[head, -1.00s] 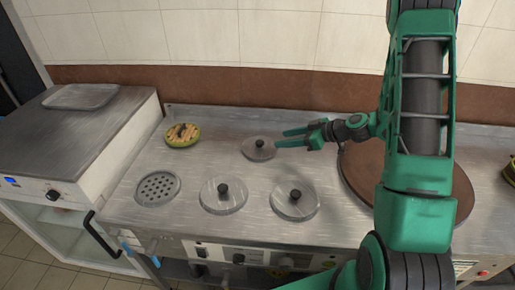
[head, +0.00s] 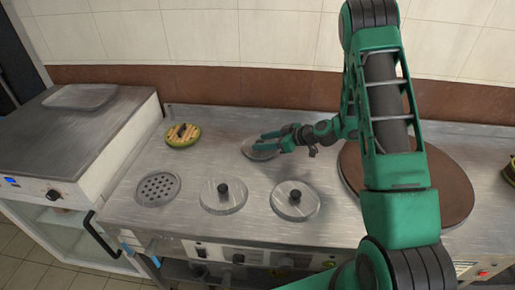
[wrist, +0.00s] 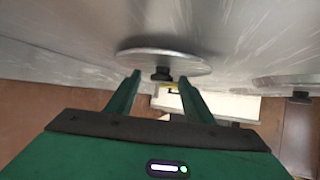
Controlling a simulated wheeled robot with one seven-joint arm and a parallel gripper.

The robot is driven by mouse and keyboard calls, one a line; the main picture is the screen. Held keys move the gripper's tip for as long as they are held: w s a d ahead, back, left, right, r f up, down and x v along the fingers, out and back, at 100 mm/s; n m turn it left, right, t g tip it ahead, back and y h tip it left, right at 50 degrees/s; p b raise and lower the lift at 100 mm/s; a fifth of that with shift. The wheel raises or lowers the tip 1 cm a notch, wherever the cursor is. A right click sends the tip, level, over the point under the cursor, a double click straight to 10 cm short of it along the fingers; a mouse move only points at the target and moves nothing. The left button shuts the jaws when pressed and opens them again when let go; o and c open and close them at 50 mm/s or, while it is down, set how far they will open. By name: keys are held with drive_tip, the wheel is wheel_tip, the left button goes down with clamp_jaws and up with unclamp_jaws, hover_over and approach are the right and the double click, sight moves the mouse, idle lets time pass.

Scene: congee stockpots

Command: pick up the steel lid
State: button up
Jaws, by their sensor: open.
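The steel lid (head: 252,154), a round flat disc, lies on the steel counter at the back middle. In the head view my gripper (head: 262,142) is over it, coming from the right, and hides its knob. In the wrist view the lid (wrist: 140,60) is ahead of the fingers, and its small black knob (wrist: 161,74) shows between the two fingertips (wrist: 159,82). The gripper is open with nothing clamped. Whether the fingers touch the knob I cannot tell.
Two similar lids with black knobs, one front middle (head: 211,197) and one to its right (head: 283,205), lie nearby. A large brown round board (head: 452,200) lies right, partly behind my arm.

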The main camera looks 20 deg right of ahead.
drive_tip(key=shift+w, duration=0.1)
drive_tip(key=c, duration=1.2)
drive_tip(key=shift+o, duration=0.2)
drive_tip(key=shift+r, duration=0.1)
